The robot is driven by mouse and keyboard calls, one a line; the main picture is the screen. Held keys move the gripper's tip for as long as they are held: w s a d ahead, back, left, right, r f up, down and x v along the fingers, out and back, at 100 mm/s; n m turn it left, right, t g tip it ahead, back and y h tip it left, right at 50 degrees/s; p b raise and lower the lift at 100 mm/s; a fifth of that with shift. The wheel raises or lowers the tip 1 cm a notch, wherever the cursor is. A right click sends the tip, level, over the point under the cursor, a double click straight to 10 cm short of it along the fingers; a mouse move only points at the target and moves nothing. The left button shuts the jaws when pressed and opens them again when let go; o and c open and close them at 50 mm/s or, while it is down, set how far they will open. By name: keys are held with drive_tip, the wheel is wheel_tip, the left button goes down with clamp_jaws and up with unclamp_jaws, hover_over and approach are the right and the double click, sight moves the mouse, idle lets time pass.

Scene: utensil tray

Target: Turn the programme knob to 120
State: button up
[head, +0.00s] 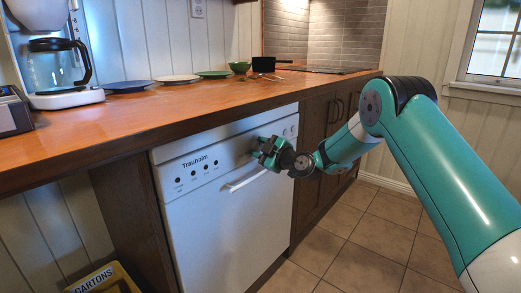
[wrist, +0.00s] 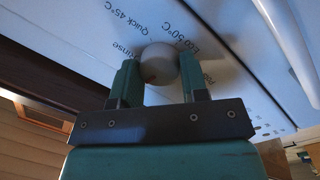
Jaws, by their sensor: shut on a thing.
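The white Trauholm dishwasher (head: 225,225) stands under the wooden counter. In the wrist view its round grey programme knob (wrist: 159,62) sits between the two fingers of my gripper (wrist: 159,80), which is shut on it. Printed labels around the knob include "Rinse", "Quick 45°C" and "Eco 50°C"; another is partly hidden behind the right finger. I cannot see a 120 label or tell clearly where the knob points. In the head view my gripper (head: 264,150) is against the front panel and hides the knob.
The door handle (head: 247,181) is just below my gripper; it also shows in the wrist view (wrist: 288,45). The counter (head: 150,112) overhangs above, with a coffee maker (head: 58,72), plates and a green bowl (head: 239,67) on it. The tiled floor at right is clear.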

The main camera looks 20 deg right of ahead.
drive_tip(key=m, duration=0.5)
drive_tip(key=shift+g, duration=0.4)
drive_tip(key=m, duration=0.2)
drive_tip(key=m+p, duration=0.1)
drive_tip(key=m, duration=0.2)
drive_tip(key=shift+r+g+y, duration=0.15)
drive_tip(key=shift+g+y, duration=0.15)
drive_tip(key=shift+g, duration=0.1)
drive_tip(key=m+p, duration=0.1)
drive_tip(key=m, duration=0.1)
drive_tip(key=m+p, duration=0.1)
drive_tip(key=m, duration=0.2)
drive_tip(key=shift+w+d+m+g+y+p, duration=0.1)
drive_tip(key=shift+m+g+y+p, duration=0.2)
drive_tip(key=shift+p, duration=0.05)
drive_tip(key=m+p, duration=0.1)
drive_tip(key=m, duration=0.3)
drive_tip(key=shift+y+p, duration=0.35)
drive_tip(key=shift+y, duration=0.05)
drive_tip(key=shift+m, duration=0.4)
drive_tip(key=o, duration=0.9)
